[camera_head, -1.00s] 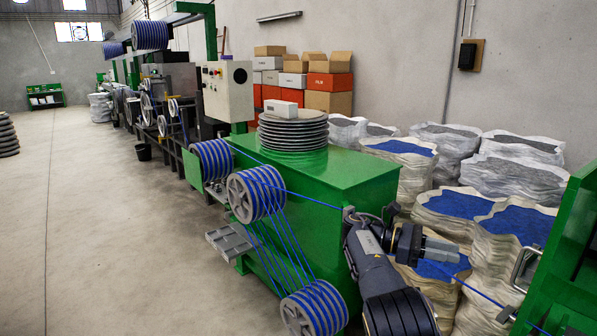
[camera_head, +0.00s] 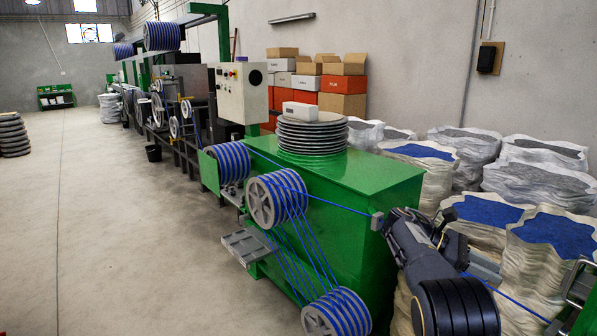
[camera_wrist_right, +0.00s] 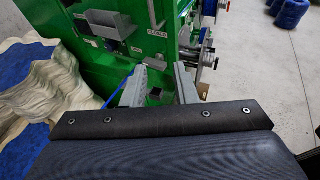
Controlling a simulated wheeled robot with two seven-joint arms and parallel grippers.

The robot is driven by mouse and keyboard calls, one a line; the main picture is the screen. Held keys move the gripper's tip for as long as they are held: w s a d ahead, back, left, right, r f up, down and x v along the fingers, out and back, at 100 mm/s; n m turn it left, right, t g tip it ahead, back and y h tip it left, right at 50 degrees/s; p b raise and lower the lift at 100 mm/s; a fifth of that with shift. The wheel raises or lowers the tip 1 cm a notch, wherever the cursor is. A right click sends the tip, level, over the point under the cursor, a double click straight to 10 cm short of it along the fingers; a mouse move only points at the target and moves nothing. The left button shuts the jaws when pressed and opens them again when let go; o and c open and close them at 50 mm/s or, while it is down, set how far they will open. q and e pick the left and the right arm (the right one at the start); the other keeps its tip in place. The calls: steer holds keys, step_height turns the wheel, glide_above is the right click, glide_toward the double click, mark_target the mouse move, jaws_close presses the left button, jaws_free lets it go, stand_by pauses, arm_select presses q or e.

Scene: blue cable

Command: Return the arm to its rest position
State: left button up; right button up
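My right arm (camera_head: 428,262) is in the lower right of the head view, beside the green machine (camera_head: 340,178). Its gripper is largely hidden behind the arm there. In the right wrist view my right gripper (camera_wrist_right: 161,76) has two grey fingers standing apart, with nothing held between them. Another stretch (camera_head: 510,300) runs down to the right past my arm. A blue strand (camera_wrist_right: 119,93) shows beside the left finger in the wrist view. My left gripper is not in view.
Spools wound with blue cable (camera_head: 276,198) are on the machine's left side, and a stack of grey discs (camera_head: 312,135) sits on top. Large sacks of blue material (camera_head: 553,236) stand close on the right. The floor (camera_head: 125,250) at left is clear.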

steer(key=s+d+f+m+t+y+b, duration=0.1)
steer(key=s+f+m+t+y, duration=0.15)
steer(key=s+y, duration=0.35)
steer(key=s+f+m+t+y, duration=0.2)
steer(key=s+f+y, duration=0.15)
steer(key=s, duration=0.45)
steer(key=s+a+f+m+t+y+b, duration=0.1)
steer(key=s+a+f+m+t+y, duration=0.2)
steer(key=s+a, duration=0.5)
steer(key=s+a+f+m+t+y+b, duration=0.1)
steer(key=s+a+m+t+y, duration=0.3)
steer(key=s+a, duration=0.5)
steer(key=a+f+m+t, duration=0.1)
steer(key=a+m, duration=0.1)
steer(key=a, duration=0.1)
steer(key=shift+a+f, duration=0.2)
steer(key=shift+f, duration=0.2)
